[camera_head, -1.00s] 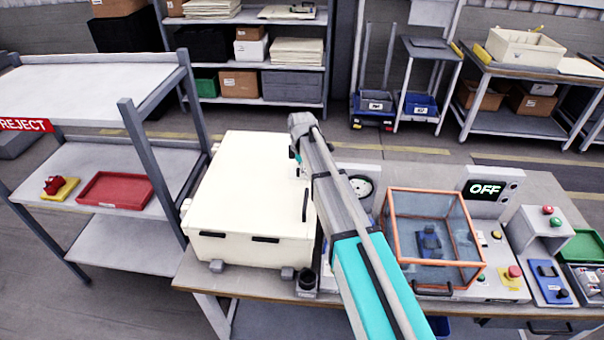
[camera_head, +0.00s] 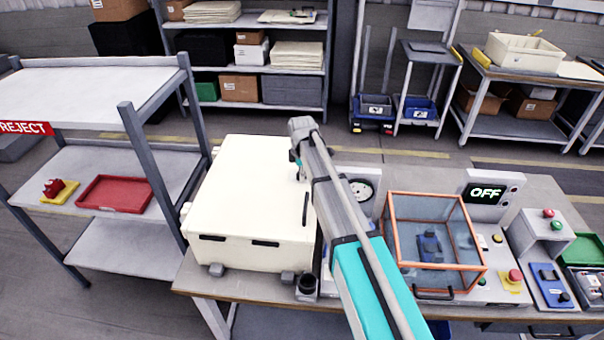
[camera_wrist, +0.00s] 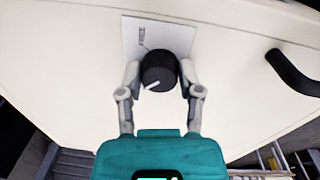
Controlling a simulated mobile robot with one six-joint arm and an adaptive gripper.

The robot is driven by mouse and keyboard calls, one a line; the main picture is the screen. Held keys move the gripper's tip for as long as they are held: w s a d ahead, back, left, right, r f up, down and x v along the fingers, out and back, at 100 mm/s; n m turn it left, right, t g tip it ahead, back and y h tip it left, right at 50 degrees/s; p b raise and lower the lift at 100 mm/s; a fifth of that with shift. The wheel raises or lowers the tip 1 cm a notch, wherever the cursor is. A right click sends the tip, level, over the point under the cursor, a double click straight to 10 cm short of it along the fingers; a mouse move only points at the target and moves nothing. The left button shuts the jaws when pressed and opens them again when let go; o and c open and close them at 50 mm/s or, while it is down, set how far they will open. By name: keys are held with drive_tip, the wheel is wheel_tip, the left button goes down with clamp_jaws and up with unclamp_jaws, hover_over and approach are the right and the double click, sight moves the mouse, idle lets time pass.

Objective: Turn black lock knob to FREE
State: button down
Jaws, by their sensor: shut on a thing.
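The black lock knob (camera_wrist: 159,69) sits on a pale label plate on the cream cabinet, in the wrist view. My gripper (camera_wrist: 160,78) has one finger on each side of the knob and is shut on it. A white pointer line on the knob runs toward the lower left in this view. The label (camera_wrist: 180,35) bears a small dark mark above the knob, too small to read. In the head view the cream cabinet (camera_head: 250,190) stands on the bench, and my arm hides the knob there.
A black handle (camera_wrist: 292,73) sticks out of the cabinet to the right of the knob. Right of my arm are a round gauge (camera_head: 362,190), an orange-framed clear box (camera_head: 434,197) and a display reading OFF (camera_head: 487,192). A red tray (camera_head: 114,191) lies on the left rack.

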drive_tip(key=shift+m, duration=0.4)
drive_tip(key=m, duration=0.7)
drive_tip(key=shift+s+m+h, duration=0.1)
drive_tip(key=shift+m+h, duration=0.2)
drive_tip(key=shift+m, duration=0.1)
drive_tip(key=m, duration=0.4)
drive_tip(key=shift+a+m, duration=0.1)
drive_tip(key=shift+m, duration=0.2)
drive_tip(key=m, duration=0.4)
drive_tip(key=shift+m+g, duration=0.3)
drive_tip(key=shift+m, duration=0.1)
drive_tip(key=shift+c, duration=1.3)
unclamp_jaws()
